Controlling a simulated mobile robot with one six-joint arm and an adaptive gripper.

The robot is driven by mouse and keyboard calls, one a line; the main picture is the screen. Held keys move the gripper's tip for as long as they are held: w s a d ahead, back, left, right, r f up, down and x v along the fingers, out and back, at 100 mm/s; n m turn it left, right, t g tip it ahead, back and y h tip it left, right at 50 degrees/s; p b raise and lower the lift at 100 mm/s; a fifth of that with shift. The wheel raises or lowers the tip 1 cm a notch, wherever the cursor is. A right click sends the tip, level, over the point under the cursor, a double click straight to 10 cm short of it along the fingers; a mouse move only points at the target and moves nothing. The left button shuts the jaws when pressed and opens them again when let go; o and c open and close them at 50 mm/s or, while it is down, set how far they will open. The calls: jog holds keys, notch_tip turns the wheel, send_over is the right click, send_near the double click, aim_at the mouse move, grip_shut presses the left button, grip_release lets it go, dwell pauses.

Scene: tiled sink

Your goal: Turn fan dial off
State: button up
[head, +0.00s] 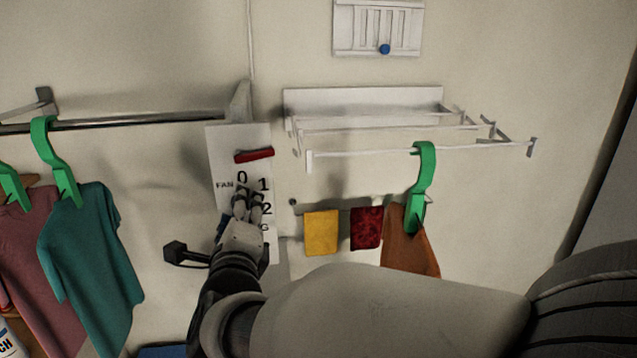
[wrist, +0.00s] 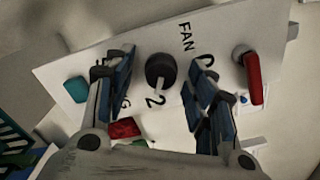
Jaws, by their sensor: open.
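The fan panel (head: 226,150) is a white plate on the wall with the word FAN and the numbers 0, 1 and 2. The fan dial (wrist: 161,72) is a round black knob in the middle of the wrist view, with a pale mark on the side toward the 2. In the head view the dial is hidden behind my gripper (head: 248,194). My gripper also shows in the wrist view (wrist: 161,62); it is open, one blue-padded finger on each side of the dial. I cannot tell whether either finger touches it.
A red handle (head: 254,155) sticks out of the panel above the numbers. A white wire rack (head: 400,153) is on the wall to the right, with yellow (head: 321,232) and red (head: 367,228) cloths below. Shirts (head: 95,260) hang from a rail at left.

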jog(key=shift+w, duration=0.15)
jog(key=shift+c, duration=0.3)
jog(key=c, duration=1)
jog(key=shift+c, duration=0.2)
